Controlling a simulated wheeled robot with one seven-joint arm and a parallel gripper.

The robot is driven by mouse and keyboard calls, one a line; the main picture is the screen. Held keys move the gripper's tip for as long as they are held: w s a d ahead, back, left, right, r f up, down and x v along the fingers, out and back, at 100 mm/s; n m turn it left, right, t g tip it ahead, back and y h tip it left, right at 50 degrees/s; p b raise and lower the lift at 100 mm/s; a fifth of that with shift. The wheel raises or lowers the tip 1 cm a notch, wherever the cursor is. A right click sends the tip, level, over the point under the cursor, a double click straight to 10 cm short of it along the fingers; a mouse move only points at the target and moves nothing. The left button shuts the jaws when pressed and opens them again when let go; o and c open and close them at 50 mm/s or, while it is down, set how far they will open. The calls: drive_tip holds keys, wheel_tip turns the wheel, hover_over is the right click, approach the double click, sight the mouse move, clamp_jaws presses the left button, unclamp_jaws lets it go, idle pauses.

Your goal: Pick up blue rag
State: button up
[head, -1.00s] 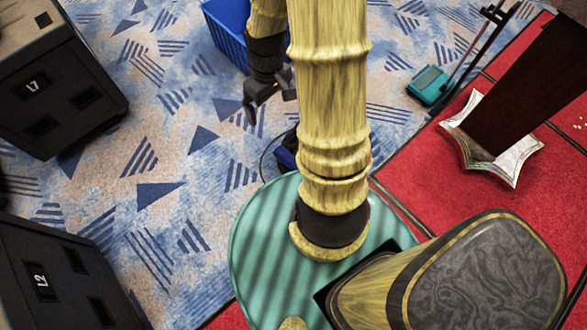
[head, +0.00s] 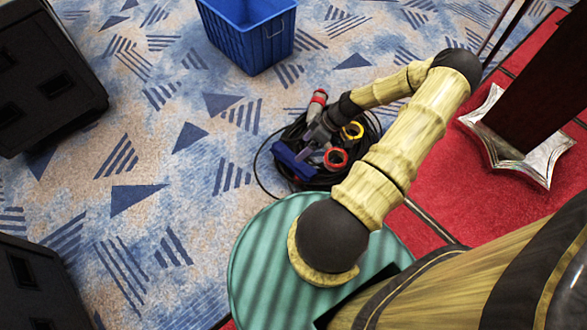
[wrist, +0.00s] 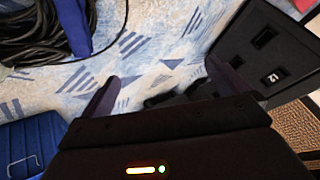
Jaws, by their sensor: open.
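The blue rag (head: 290,164) lies on the left part of a pile of dark coiled cable (head: 372,138) on the carpet. In the wrist view a strip of the blue rag (wrist: 73,27) shows at upper left, against the black cable loops. My gripper (wrist: 163,78) is open, with bare carpet between its two fingers. The rag is to the left of the fingers there, outside them. In the head view my gripper (head: 318,134) is over the cable pile, close to the rag; the exact gap cannot be told.
A blue crate (head: 254,38) stands behind the pile and also fills the wrist view's lower left (wrist: 32,148). Dark speaker cabinets (head: 50,75) stand at left. Connectors, including a red ring (head: 336,159), lie in the pile. A metal-footed dark post (head: 525,160) stands on red carpet at right.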

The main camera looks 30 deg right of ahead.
drive_tip(key=d+f+t+b, duration=0.2)
drive_tip(key=d+f+b, duration=0.15)
drive_tip(key=f, duration=0.35)
drive_tip(key=d+f+t+b, duration=0.2)
drive_tip(key=f+t+b, duration=0.1)
drive_tip(key=f+b, duration=0.3)
drive_tip(key=t+h+b, duration=0.1)
drive_tip(key=t+b, duration=0.3)
approach(306, 164)
wheel_tip(306, 164, up, 4)
drive_tip(key=s+d, duration=0.1)
drive_tip(key=shift+s+d+r+m, duration=0.1)
drive_tip(key=shift+s+m, duration=0.15)
drive_tip(key=shift+m, duration=0.15)
drive_tip(key=b+x, duration=0.5)
drive_tip(key=x, duration=0.6)
drive_tip(key=shift+w+a+f, duration=0.15)
drive_tip(key=shift+a+f, duration=0.1)
drive_tip(key=shift+f, duration=0.1)
drive_tip(key=shift+w+a, duration=0.1)
drive_tip(key=shift+w, duration=0.15)
